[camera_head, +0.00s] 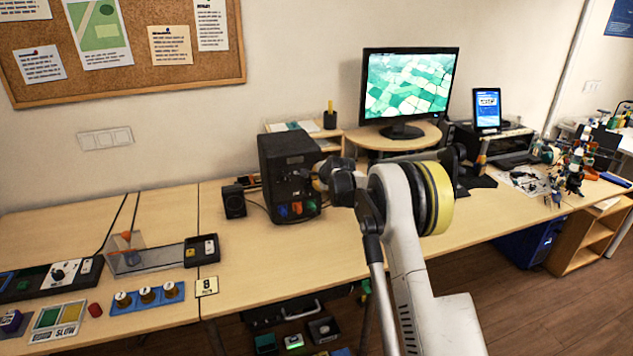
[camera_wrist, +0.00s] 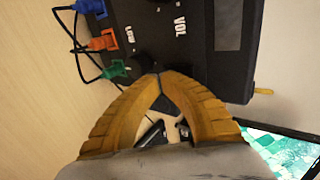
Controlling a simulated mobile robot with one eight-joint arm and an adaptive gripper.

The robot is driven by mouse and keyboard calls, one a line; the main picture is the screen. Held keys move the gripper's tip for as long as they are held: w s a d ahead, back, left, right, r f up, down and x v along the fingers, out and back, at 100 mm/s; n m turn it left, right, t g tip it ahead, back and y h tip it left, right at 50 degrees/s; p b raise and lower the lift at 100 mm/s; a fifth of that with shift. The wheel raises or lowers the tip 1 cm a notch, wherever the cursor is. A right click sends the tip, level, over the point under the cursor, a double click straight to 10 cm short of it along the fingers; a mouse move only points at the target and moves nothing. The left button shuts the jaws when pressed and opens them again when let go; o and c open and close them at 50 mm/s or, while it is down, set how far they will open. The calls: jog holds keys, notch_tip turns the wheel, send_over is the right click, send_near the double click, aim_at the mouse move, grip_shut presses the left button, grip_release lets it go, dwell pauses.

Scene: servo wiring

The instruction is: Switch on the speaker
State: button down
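A black box (camera_head: 285,160) stands on the desk in the head view, with blue, orange and green plugs low on its front. In the wrist view its panel (camera_wrist: 205,45) fills the upper part, with "VOL" and another short label. A dark round knob (camera_wrist: 141,65) shows on it beside my fingertips. A smaller black speaker-like box (camera_head: 234,201) stands to its left. My gripper (camera_wrist: 158,76) has yellow fingers whose tips meet, with nothing seen between them. The tips are close to the panel by the knob; contact cannot be told. In the head view my arm hides part of the box's right side.
Blue (camera_wrist: 90,5), orange (camera_wrist: 103,42) and green (camera_wrist: 114,70) plugs with black cables sit near the fingers. A monitor (camera_head: 408,85) stands behind my arm. Switch panels and a blue knob strip (camera_head: 147,296) lie at the left. The desk front before the box is clear.

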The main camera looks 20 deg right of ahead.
jog(key=shift+w+f, duration=0.1)
jog(key=shift+w, duration=0.2)
jog(key=shift+r+p, duration=0.55)
jog(key=shift+r, duration=0.3)
jog(key=shift+s, duration=0.1)
